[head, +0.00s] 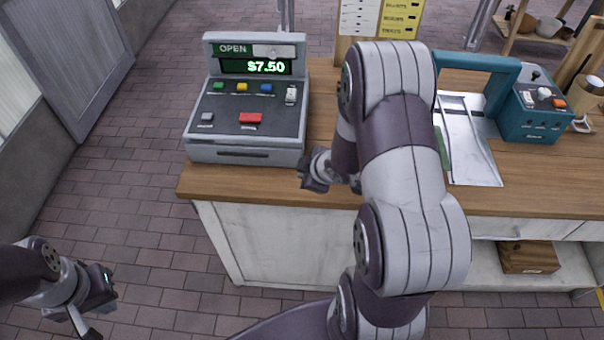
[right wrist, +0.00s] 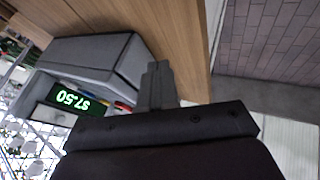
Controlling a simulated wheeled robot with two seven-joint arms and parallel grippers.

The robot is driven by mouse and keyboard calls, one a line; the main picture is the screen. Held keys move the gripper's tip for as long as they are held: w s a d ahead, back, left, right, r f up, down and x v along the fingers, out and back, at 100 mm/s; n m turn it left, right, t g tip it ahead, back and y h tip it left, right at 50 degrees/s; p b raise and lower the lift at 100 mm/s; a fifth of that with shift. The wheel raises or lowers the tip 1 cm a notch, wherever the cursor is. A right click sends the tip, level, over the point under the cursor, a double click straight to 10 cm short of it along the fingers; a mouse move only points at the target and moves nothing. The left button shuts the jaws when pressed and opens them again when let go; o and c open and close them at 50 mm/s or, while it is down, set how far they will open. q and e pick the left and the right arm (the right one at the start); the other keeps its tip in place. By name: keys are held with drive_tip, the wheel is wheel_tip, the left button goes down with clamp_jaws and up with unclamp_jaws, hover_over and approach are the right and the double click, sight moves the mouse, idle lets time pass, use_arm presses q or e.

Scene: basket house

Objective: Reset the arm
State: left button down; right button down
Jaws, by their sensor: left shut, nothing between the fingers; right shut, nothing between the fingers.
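My right arm reaches up over the counter in the middle of the head view. Its gripper (head: 314,170) is just right of the cash register's front corner, above the counter's front edge. In the right wrist view the right gripper's fingers (right wrist: 158,85) are together with nothing between them, near the grey register (right wrist: 105,65). A gap between them and the register cannot be judged. My left gripper (head: 95,295) hangs at the lower left over the brick floor, away from the counter. It is shut and empty.
The grey cash register (head: 248,105) showing $7.50 stands on the wooden counter (head: 330,95). A teal machine (head: 525,105) with a metal tray (head: 470,150) stands at the right. A wooden box (head: 528,257) sits on the lower shelf. The brick floor at left is clear.

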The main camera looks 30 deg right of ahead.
drive_tip(key=s+d+r+m+g+h, duration=0.2)
drive_tip(key=s+r+m+g, duration=0.2)
drive_tip(key=s+m, duration=0.45)
drive_tip(key=s+a+r+g, duration=0.1)
drive_tip(key=s+a+r, duration=0.1)
drive_tip(key=a, duration=0.4)
drive_tip(key=s+a+r+m+g+y, duration=0.1)
drive_tip(key=s+a+r, duration=0.1)
drive_tip(key=a, duration=0.4)
drive_tip(key=shift+a+r+p, duration=0.15)
drive_tip(key=shift+r+p, duration=0.2)
drive_tip(key=shift+r, duration=0.55)
drive_tip(key=shift+s+a, duration=0.1)
